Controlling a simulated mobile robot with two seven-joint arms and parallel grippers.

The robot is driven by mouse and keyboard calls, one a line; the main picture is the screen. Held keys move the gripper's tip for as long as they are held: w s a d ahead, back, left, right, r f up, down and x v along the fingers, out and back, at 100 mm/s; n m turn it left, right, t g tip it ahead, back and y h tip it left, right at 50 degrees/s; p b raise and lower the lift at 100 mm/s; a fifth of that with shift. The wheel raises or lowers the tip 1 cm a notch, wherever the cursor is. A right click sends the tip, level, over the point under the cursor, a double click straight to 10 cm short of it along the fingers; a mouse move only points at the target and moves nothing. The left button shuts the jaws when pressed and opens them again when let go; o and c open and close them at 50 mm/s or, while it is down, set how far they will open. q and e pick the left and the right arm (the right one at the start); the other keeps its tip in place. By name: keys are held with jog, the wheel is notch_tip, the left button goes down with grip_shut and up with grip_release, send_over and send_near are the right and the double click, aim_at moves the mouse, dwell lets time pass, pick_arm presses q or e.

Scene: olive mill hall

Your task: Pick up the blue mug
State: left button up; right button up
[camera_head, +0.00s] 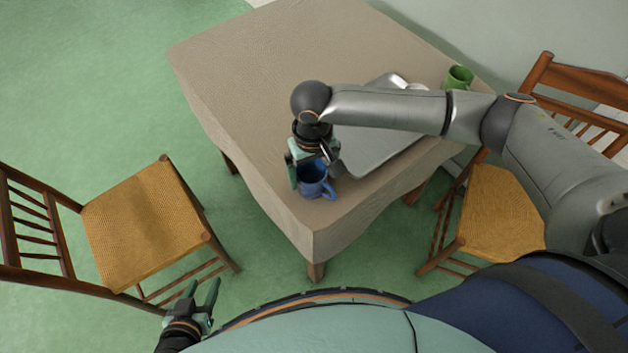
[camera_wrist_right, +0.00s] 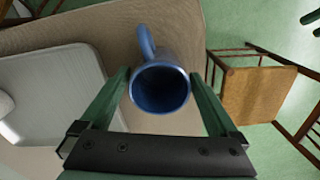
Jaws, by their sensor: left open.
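The blue mug (camera_head: 312,182) is upright near the front corner of the cloth-covered table (camera_head: 262,62). In the right wrist view the mug (camera_wrist_right: 160,86) shows its open mouth, with its handle pointing up in the picture. My right gripper (camera_head: 306,172) is at the mug from above. In the wrist view its two fingers (camera_wrist_right: 160,75) lie on either side of the mug, very close to its wall. I cannot tell whether they press on it. My left gripper (camera_head: 205,296) is open and empty, low at the bottom left, away from the table.
A grey tray (camera_head: 370,155) lies beside the mug, under my right arm. A green mug (camera_head: 458,77) stands at the table's right corner. A wooden chair (camera_head: 145,225) stands left of the table and another (camera_head: 490,205) right. The table's far left part is bare.

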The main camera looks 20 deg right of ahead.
jog(key=c, duration=1.2)
jog(key=shift+c, duration=0.2)
jog(key=shift+r, duration=0.15)
